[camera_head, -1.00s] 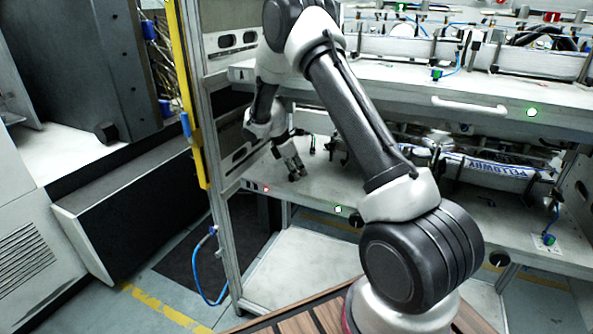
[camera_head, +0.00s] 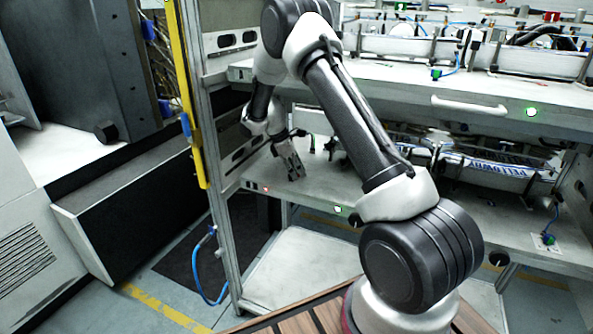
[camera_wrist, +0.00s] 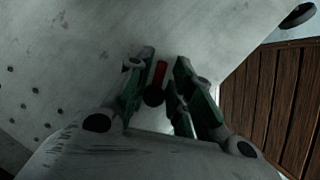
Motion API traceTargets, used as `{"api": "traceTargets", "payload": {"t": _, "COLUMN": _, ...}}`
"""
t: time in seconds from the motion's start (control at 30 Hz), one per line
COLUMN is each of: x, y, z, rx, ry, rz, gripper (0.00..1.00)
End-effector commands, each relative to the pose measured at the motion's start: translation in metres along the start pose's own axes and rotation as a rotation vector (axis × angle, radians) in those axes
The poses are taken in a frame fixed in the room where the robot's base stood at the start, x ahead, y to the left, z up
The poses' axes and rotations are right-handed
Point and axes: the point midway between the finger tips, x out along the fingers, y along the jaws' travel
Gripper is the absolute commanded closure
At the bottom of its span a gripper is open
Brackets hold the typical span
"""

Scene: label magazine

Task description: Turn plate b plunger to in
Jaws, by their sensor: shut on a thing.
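A plunger with a red stem (camera_wrist: 160,72) and a dark round knob (camera_wrist: 153,96) stands between my fingers in the wrist view. My gripper (camera_wrist: 158,84) is shut on it, with a green-and-dark finger on each side. In the head view my gripper (camera_head: 293,172) is low over the left end of the lower grey plate (camera_head: 310,190), and the plunger is hidden there. I cannot read a plate label, nor tell whether the plunger is in or out.
The upper shelf (camera_head: 390,85) with its handle (camera_head: 468,104) overhangs the lower plate. A metal frame post (camera_head: 203,140) with a yellow strip (camera_head: 188,90) stands at the left. A blue-lettered roll (camera_head: 492,169) lies on the lower level.

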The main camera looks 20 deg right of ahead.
Motion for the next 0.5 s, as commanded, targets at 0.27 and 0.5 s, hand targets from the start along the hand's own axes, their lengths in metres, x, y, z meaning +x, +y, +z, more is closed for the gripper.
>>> {"api": "traceTargets", "payload": {"t": 0.27, "x": -0.0003, "y": -0.0034, "z": -0.0012, "rx": 0.218, "ry": 0.002, "rz": -0.089, "gripper": 1.00}}
{"api": "traceTargets", "payload": {"t": 0.5, "x": -0.0007, "y": -0.0062, "z": -0.0025, "rx": 0.371, "ry": 0.002, "rz": -0.152, "gripper": 1.00}}
